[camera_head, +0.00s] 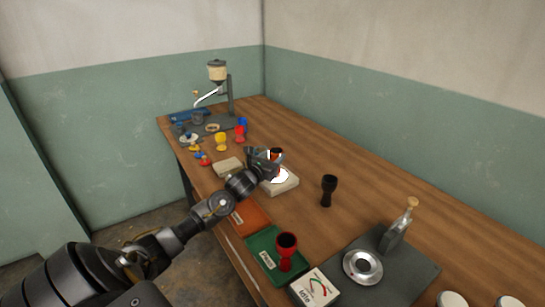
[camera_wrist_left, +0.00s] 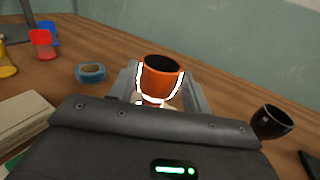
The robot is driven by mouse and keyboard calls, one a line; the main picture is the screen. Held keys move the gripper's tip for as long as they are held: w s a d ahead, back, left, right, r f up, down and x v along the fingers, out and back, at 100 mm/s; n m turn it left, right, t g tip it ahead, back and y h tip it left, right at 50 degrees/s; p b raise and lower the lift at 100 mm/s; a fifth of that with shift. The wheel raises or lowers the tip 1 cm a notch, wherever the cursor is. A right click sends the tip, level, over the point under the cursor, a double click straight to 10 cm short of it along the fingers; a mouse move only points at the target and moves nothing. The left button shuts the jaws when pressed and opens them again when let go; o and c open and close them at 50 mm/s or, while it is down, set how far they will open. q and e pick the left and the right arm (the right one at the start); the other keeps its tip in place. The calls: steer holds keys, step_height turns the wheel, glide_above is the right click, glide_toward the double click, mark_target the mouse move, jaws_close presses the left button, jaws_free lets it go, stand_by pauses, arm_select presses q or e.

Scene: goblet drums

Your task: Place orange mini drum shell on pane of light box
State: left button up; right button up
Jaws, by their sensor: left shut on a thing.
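The orange mini drum shell (camera_wrist_left: 160,76) is an upright goblet shape with a dark inside, held between the fingers of my left gripper (camera_wrist_left: 158,90). In the head view the shell (camera_head: 277,154) shows partly, behind my left gripper (camera_head: 268,160). The light box (camera_head: 283,185) is a pale block with a bright white round pane, right below the gripper. The gripper hides part of the pane, and I cannot tell whether the shell's foot touches it. My right gripper is not in view.
A black goblet shell (camera_head: 328,190) stands right of the light box. A dark red goblet (camera_head: 286,250) stands on a green mat (camera_head: 262,243) in front. Small yellow, red and blue drums stand at the back left. A beige block (camera_head: 228,167) lies left of the light box.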

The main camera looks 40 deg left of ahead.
arm_select(q)
steer(key=shift+f, duration=0.2)
steer(key=o, duration=1)
steer(key=shift+c, duration=0.2)
steer(key=shift+r, duration=0.1)
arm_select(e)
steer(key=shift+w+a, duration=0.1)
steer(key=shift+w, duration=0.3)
arm_select(q)
steer(key=shift+r, duration=0.15)
steer(key=s, duration=0.4)
steer(key=s+d+b, duration=0.1)
steer(key=s, duration=0.6)
steer(key=shift+s+d+b, duration=0.3)
steer(key=shift+s+d, duration=0.1)
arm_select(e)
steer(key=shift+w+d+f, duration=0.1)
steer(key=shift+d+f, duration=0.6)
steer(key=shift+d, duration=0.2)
